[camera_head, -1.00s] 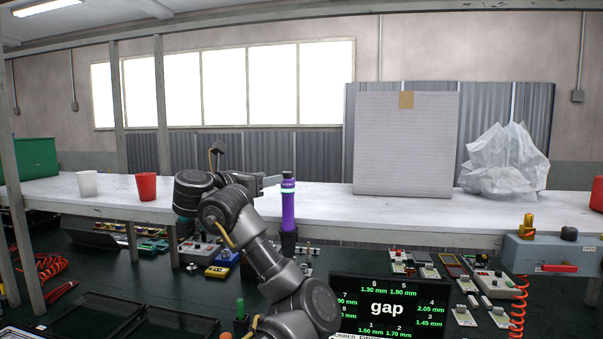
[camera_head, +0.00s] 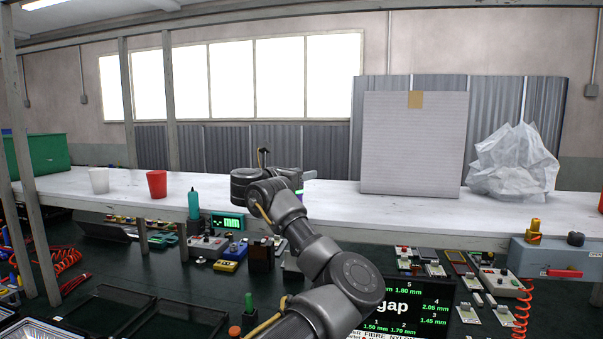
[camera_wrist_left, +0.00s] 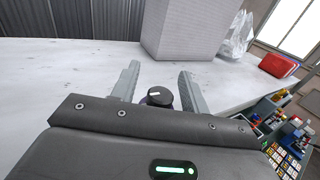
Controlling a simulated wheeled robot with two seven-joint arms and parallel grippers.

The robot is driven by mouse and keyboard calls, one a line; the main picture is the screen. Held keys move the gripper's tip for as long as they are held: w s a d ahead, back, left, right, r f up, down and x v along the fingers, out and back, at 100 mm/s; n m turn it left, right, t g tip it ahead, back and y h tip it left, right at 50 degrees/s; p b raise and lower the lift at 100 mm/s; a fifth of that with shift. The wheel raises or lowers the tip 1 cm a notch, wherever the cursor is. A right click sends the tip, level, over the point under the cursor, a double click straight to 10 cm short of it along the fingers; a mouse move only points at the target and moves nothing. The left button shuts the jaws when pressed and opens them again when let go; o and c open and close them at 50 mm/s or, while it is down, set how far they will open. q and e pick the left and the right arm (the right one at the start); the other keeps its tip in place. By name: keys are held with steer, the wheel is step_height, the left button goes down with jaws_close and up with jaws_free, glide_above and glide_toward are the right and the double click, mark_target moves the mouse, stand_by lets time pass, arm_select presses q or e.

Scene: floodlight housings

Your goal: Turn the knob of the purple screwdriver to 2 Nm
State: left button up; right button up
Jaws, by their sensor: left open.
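The purple screwdriver (camera_head: 299,191) is almost wholly hidden behind my left arm in the head view; only a small purple and green bit shows. In the left wrist view its dark round knob (camera_wrist_left: 159,95) shows end-on, with a pale mark on top. My left gripper (camera_wrist_left: 158,72) is open, with one grey finger on each side of the knob. The knob sits nearer the gripper's body than the fingertips, with gaps visible beside it. In the head view the left gripper (camera_head: 311,175) points right over the shelf edge. The knob's scale cannot be read. My right gripper is not in view.
A white shelf (camera_head: 400,207) runs behind, with a white cup (camera_head: 99,180), a red cup (camera_head: 157,184), a large grey box (camera_head: 415,143) and a clear plastic bag (camera_head: 513,165). Below, a black display reading "gap" (camera_head: 395,308) and several small devices crowd the dark bench.

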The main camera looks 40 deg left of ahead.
arm_select(q)
steer(key=shift+w, duration=0.1)
steer(key=c, duration=0.9)
steer(key=shift+d, duration=0.1)
steer(key=shift+c, duration=0.4)
jaws_close()
steer(key=shift+y, duration=0.3)
